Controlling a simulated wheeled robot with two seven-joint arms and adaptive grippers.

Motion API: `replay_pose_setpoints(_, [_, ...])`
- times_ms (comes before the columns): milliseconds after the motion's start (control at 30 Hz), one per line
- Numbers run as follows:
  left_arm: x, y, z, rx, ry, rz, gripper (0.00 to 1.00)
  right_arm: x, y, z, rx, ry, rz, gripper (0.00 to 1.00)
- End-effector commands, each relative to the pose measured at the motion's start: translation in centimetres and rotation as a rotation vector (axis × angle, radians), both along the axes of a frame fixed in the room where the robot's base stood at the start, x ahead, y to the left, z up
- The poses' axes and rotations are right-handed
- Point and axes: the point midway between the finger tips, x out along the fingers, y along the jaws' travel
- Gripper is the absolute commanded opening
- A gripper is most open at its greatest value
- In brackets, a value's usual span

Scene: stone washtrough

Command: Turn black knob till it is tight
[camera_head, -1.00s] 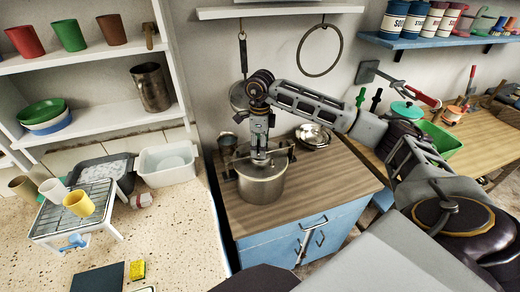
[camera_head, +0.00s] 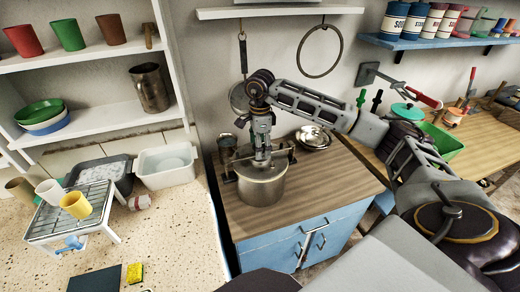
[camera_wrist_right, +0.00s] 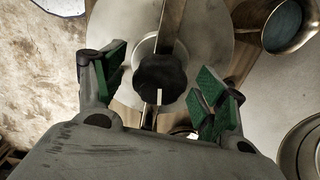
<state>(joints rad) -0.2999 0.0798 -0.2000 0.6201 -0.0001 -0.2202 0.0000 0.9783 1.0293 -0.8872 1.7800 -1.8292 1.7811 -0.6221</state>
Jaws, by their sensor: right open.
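The black knob (camera_wrist_right: 161,78) has a white mark on its near side and sits at the centre of the round lid (camera_wrist_right: 124,48) of a metal pot (camera_head: 262,187), with a flat bar running across the lid under the knob. In the wrist view my right gripper (camera_wrist_right: 160,86) is open, with its green pads on either side of the knob and clear gaps to both. In the head view the right gripper (camera_head: 262,157) points down at the pot's lid and hides the knob. My left gripper is not in view.
The pot stands on a wooden-topped blue cabinet (camera_head: 330,185). A small pot (camera_head: 227,143) and shiny bowls (camera_head: 312,137) stand close behind it. A pan and a ring hang on the wall behind. The cabinet top's front right is clear.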

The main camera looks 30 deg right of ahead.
Motion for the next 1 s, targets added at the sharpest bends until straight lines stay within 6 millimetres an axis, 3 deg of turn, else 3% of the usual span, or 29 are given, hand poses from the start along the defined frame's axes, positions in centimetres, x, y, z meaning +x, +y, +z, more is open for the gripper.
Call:
replay_pose_setpoints(67, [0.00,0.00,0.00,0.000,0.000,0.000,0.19,0.00,0.00,-0.01,0.000,0.000,0.000,0.72])
replay_pose_setpoints(367, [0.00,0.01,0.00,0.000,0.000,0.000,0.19,-0.01,0.00,-0.02,0.000,0.000,-0.001,0.34])
replay_pose_setpoints(667, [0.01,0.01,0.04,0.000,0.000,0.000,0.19,-0.01,0.01,-0.02,0.000,0.000,-0.030,0.35])
replay_pose_setpoints(1000, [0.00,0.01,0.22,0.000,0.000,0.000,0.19,-0.02,0.03,-0.04,0.000,0.001,-0.217,0.35])
